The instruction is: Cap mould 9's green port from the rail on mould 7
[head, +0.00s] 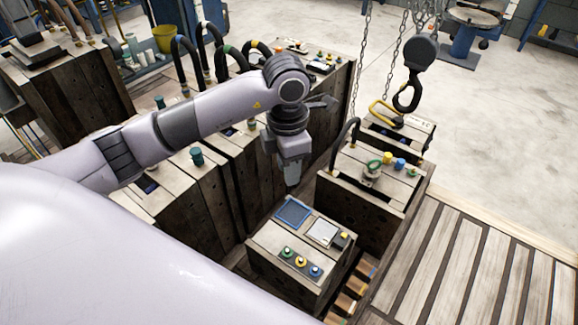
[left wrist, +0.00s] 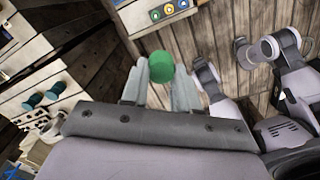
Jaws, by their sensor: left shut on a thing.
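My left gripper (head: 292,186) points down between the moulds, above and behind the near block; its fingertips are hard to make out in the head view. In the left wrist view the gripper (left wrist: 163,85) is shut on a green cap (left wrist: 160,66). The near mould (head: 262,252) carries a row of green (head: 287,252), yellow (head: 300,262) and blue (head: 316,270) round fittings; the row also shows in the left wrist view (left wrist: 168,9). Another mould (head: 350,205), to the right, has a green ring (head: 374,167) beside yellow and blue pieces. I cannot read the mould numbers. My right gripper is not seen.
A crane hook (head: 408,95) on chains hangs above a mould with a yellow handle at the back right. Several dark hoses (head: 190,50) arch over the moulds behind my left arm. A slatted wooden platform (head: 480,265) lies clear at the right.

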